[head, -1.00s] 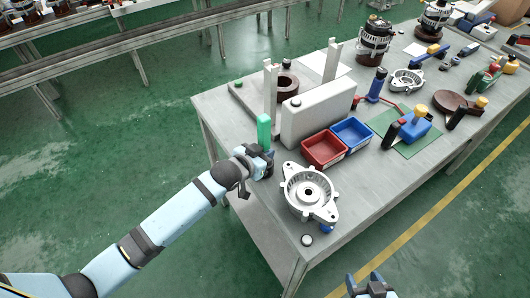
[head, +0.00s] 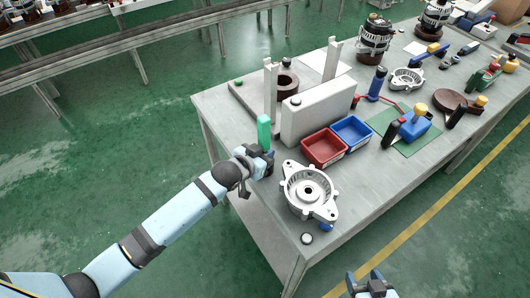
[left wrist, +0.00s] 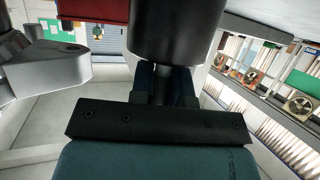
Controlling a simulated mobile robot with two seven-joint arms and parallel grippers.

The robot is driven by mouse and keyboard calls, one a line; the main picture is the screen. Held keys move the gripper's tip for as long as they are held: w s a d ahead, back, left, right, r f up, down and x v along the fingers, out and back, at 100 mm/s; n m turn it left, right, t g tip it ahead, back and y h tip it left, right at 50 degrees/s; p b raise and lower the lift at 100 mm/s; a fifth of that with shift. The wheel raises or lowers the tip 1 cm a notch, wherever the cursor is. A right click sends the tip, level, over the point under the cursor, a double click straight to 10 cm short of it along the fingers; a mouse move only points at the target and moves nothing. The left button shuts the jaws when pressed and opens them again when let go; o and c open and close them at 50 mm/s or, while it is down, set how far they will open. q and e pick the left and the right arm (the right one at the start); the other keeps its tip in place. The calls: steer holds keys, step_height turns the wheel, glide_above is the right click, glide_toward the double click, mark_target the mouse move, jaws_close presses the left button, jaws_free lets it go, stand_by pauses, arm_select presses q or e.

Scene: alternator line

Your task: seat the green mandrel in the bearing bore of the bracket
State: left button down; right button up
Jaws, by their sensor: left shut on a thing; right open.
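The green mandrel (head: 264,131) stands upright in my left gripper (head: 262,159), its green part rising above the fingers. In the left wrist view a dark cylinder (left wrist: 176,35) sits at the shut fingers (left wrist: 168,82); no green shows on it there. The silver bracket (head: 298,203) lies flat near the table's front corner, its round bearing bore (head: 308,190) facing up. My left gripper is left of the bracket and apart from it, near the table's left edge. My right gripper (head: 366,278) is open and empty, low in the head view, off the table.
A red bin (head: 322,163) and a blue bin (head: 366,144) stand behind the bracket. A pale block fixture (head: 318,114) with upright posts stands behind the left gripper. A small round button (head: 307,239) is at the front corner. Tools and alternators fill the table's far right.

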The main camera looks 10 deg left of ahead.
steer(key=shift+r, duration=0.2)
steer(key=shift+r+p, duration=0.2)
steer(key=shift+p, duration=0.15)
steer(key=shift+r+p, duration=0.95)
stand_by(1.9)
steer(key=shift+r, duration=0.2)
steer(key=shift+s+r+p, duration=0.1)
steer(key=shift+r+p, duration=0.75)
steer(key=shift+p, duration=0.2)
stand_by(1.9)
steer(key=shift+r, duration=0.2)
steer(key=shift+r+p, duration=0.2)
steer(key=shift+p, duration=0.2)
stand_by(0.8)
